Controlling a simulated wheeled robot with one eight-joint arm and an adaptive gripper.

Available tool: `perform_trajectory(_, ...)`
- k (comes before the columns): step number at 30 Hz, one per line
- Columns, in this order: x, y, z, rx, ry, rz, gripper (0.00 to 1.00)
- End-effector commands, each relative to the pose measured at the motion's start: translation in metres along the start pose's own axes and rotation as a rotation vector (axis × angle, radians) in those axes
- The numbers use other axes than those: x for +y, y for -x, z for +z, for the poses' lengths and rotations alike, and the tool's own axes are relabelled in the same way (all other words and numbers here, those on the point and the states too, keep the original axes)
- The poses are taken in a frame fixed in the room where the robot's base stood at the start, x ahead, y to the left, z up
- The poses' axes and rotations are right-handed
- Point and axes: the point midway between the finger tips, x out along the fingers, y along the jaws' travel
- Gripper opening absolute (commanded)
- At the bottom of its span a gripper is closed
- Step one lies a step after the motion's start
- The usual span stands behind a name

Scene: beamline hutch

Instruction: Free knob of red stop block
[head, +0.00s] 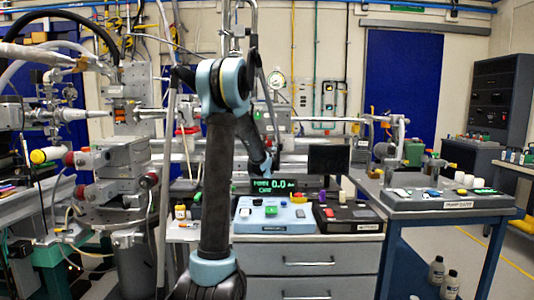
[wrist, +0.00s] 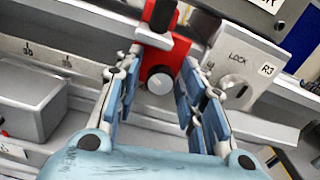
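The red stop block (wrist: 157,55) sits on a grey rail in the wrist view, with a dark bar or post rising from its top. Its round silver knob (wrist: 160,83) faces my wrist camera. My gripper (wrist: 160,60) is open, with one blue-padded finger on each side of the block and knob. The fingers show gaps to the knob, and nothing is held. Whether a fingertip touches the block's sides I cannot tell. In the head view my arm stands in the middle and hides the gripper; I cannot make out the block clearly there.
Right of the block is a grey plate (wrist: 245,65) marked LOCK and R3 with its own round knob (wrist: 233,86). A grey box (wrist: 30,108) lies at left by the marked rail. In the head view, a control panel (head: 275,217) and a bench with a tray (head: 450,201) stand right.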

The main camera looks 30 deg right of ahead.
Motion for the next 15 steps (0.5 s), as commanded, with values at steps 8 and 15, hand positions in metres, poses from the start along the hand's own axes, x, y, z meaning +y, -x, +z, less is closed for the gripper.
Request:
perform_trajectory(8, 0.0000, 0.0001, 0.0001, 0.000, 0.000, 0.000, 0.00)
perform_trajectory(15, 0.0001, 0.0000, 0.0001, 0.000, 0.045, 0.000, 0.00)
